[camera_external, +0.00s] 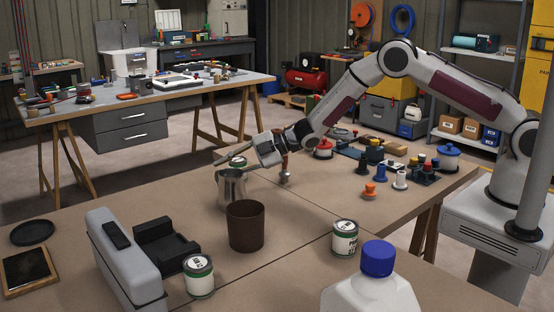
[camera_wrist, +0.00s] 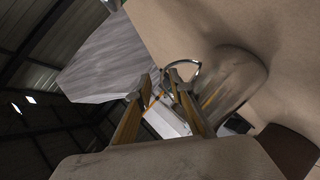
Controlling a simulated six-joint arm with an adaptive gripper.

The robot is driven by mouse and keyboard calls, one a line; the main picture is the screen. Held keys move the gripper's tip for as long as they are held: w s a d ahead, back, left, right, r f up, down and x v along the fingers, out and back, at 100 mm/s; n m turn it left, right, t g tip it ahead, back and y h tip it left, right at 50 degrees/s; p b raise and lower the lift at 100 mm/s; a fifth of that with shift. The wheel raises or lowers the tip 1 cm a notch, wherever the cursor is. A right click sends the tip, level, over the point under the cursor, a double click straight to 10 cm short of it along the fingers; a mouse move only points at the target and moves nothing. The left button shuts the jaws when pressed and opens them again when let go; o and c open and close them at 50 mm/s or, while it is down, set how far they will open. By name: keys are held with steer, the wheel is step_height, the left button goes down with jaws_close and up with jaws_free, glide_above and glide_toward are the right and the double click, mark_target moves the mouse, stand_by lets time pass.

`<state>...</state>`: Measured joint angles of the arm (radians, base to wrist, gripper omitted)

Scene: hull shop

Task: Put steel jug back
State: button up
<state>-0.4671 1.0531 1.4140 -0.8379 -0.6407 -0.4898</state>
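The steel jug (camera_external: 232,188) stands upright on the brown table in the external view, left of my arm. In the wrist view the jug (camera_wrist: 236,78) lies right of my fingers, with its thin handle (camera_wrist: 184,64) turned toward them. My gripper (camera_external: 222,158) is just above and beside the jug's rim. In the wrist view my gripper (camera_wrist: 160,82) has its two fingers apart with a gap between them. The right fingertip overlaps the handle in the picture; I cannot tell whether they touch. The jug's far side is hidden.
A dark brown cup (camera_external: 246,228) stands close in front of the jug. Paint cans (camera_external: 199,277) (camera_external: 345,238), a grey case (camera_external: 122,262) and a white bottle with a blue cap (camera_external: 374,287) stand nearer the camera. Several small coloured parts (camera_external: 400,180) stand at right.

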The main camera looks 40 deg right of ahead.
steer(key=v, duration=1.2)
stand_by(0.4)
steer(key=shift+w+d+r, duration=0.1)
stand_by(0.6)
steer(key=s+d+r+m+t+h, duration=0.15)
steer(key=d+r+m+h, duration=0.4)
steer(key=d+r, duration=0.55)
steer(key=s+d+r+m+t+h, duration=0.1)
steer(key=s+d+r+m+h, duration=0.4)
steer(key=d, duration=1)
steer(key=s+d+r+m+g, duration=0.1)
steer(key=s+d+r+m, duration=0.2)
steer(key=s, duration=0.4)
steer(key=s+d+m+g+h, duration=0.1)
steer(key=s+d+m, duration=0.2)
steer(key=s+d, duration=0.35)
steer(key=s+d+r+m+g, duration=0.1)
steer(key=s+d+r+m, duration=0.2)
steer(key=s, duration=0.6)
steer(key=s+f+m+g, duration=0.1)
steer(key=s+f+m, duration=0.2)
steer(key=s, duration=0.7)
steer(key=shift+a+g, duration=0.2)
steer(key=shift+g, duration=0.15)
